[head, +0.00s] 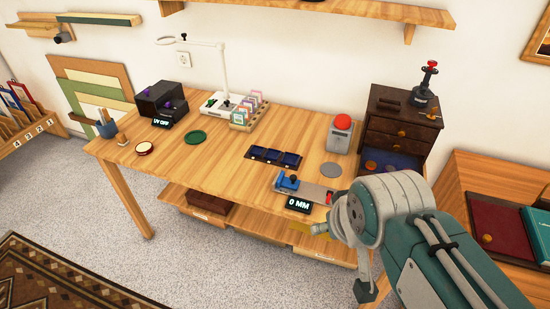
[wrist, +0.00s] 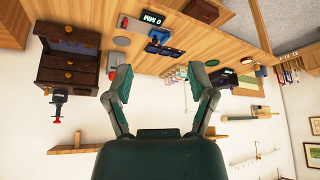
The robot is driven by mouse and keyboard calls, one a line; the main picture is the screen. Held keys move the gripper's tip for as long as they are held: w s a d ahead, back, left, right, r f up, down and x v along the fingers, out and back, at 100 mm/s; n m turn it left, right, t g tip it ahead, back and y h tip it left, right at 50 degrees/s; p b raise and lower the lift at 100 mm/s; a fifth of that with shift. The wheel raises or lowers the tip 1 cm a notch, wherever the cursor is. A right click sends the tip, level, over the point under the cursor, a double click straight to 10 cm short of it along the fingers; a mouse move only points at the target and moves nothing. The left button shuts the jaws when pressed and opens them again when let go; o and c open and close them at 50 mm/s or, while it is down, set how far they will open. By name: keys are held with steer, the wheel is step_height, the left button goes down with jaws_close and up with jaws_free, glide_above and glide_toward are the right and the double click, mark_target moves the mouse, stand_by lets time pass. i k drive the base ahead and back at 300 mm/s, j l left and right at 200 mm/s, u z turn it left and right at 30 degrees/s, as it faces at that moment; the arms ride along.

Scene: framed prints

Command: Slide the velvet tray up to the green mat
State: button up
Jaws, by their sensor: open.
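The velvet tray (head: 273,156) is a dark, shallow tray with three blue velvet compartments, lying flat near the middle of the wooden table. The green mat (head: 195,137) is a small round disc to its left, with bare tabletop between them. In the wrist view the velvet tray (wrist: 158,48) shows beyond my fingers. My gripper (wrist: 161,72) is open and empty, its two fingers spread wide, apart from the tray. In the head view my arm hides most of my gripper at the lower right.
A blue-jawed slide gauge (head: 312,190) with a "0 MM" display sits at the table's front right. A grey disc (head: 331,169) and red-button box (head: 341,134) stand right of the tray. A card rack (head: 248,113) is behind.

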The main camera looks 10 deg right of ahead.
mark_target(286, 160)
steer(key=i+j+z, duration=0.1)
steer(key=i+z, duration=0.15)
steer(key=i, duration=0.6)
